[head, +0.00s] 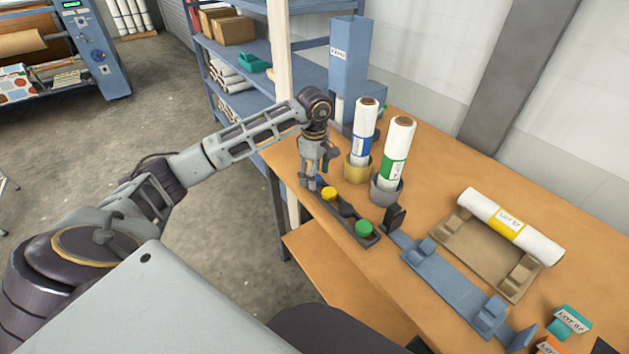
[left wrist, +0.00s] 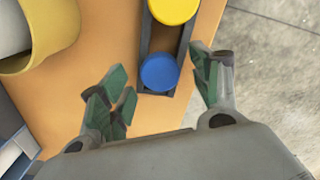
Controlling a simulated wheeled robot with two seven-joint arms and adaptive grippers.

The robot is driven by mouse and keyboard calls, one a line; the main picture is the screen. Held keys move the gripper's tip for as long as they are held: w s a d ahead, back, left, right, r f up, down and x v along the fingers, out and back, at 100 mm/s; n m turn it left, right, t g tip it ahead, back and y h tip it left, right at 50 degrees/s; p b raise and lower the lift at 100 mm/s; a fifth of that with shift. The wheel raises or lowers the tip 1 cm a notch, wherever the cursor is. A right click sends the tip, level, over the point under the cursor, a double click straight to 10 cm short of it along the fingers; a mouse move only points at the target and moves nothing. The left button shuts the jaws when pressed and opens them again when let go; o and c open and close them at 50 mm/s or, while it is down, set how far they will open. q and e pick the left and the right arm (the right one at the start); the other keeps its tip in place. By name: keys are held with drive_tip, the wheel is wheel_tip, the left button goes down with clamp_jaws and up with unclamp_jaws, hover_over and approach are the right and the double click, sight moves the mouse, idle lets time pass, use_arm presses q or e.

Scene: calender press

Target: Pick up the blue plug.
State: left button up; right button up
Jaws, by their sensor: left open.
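The blue plug (left wrist: 159,72) sits in the end of a dark narrow tray (left wrist: 147,40) in the left wrist view. In the head view only a bit of the blue plug (head: 317,181) shows beside my gripper. My left gripper (left wrist: 160,95) is open, with its green-padded fingertips on either side of the blue plug and apart from it. In the head view my left gripper (head: 312,182) points down over the far end of the tray. A yellow plug (left wrist: 173,8) sits beside the blue one. My right gripper is not in view.
A green plug (head: 364,228) sits at the tray's near end. Rolls stand in a yellow cup (head: 357,170) and a grey cup (head: 385,190) right of the tray. A blue cradle (head: 445,280) lies to the right. The table edge is close on the left.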

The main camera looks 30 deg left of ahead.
use_arm(q)
drive_tip(key=shift+f, duration=0.3)
drive_tip(key=c, duration=0.9)
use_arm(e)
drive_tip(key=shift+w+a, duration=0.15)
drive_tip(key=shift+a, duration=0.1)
